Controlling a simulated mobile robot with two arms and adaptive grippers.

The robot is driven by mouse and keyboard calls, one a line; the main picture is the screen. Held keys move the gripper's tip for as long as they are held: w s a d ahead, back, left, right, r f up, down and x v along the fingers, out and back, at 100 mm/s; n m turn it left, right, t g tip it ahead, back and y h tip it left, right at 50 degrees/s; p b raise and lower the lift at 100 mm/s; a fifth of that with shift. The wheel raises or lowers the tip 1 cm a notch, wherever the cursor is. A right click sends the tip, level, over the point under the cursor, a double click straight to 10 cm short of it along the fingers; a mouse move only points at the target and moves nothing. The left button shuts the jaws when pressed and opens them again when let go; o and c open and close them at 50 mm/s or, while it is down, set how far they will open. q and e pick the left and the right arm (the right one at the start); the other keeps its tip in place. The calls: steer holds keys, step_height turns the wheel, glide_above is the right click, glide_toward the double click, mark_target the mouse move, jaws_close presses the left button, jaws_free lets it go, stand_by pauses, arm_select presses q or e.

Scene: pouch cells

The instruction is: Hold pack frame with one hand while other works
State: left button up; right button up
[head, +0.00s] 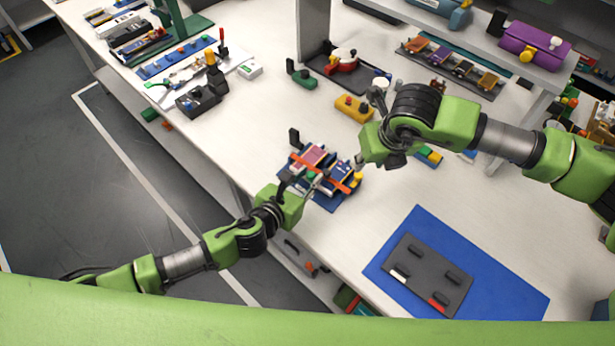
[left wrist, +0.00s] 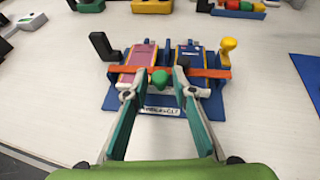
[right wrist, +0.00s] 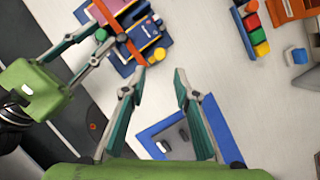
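The pack frame is a blue frame (head: 330,199) with a pink cell (left wrist: 140,57) and a blue cell (left wrist: 190,58) side by side under an orange strap (left wrist: 205,72). A green knob (left wrist: 159,78) and a yellow post (left wrist: 228,47) stand on it. My left gripper (head: 309,180) is at its front edge; in the left wrist view (left wrist: 161,73) its fingers are spread either side of the green knob, with visible gaps. My right gripper (head: 359,161) is beside the frame's right side. In the right wrist view (right wrist: 160,72) it is open and empty.
A dark grey plate (head: 425,275) lies on a blue mat (head: 520,298) at the front right. A yellow block (head: 354,108) and a black tray (head: 325,72) sit behind the frame. A shelf with a purple case (head: 533,46) is at the back right. Bare table lies between frame and mat.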

arm_select(q)
jaws_close()
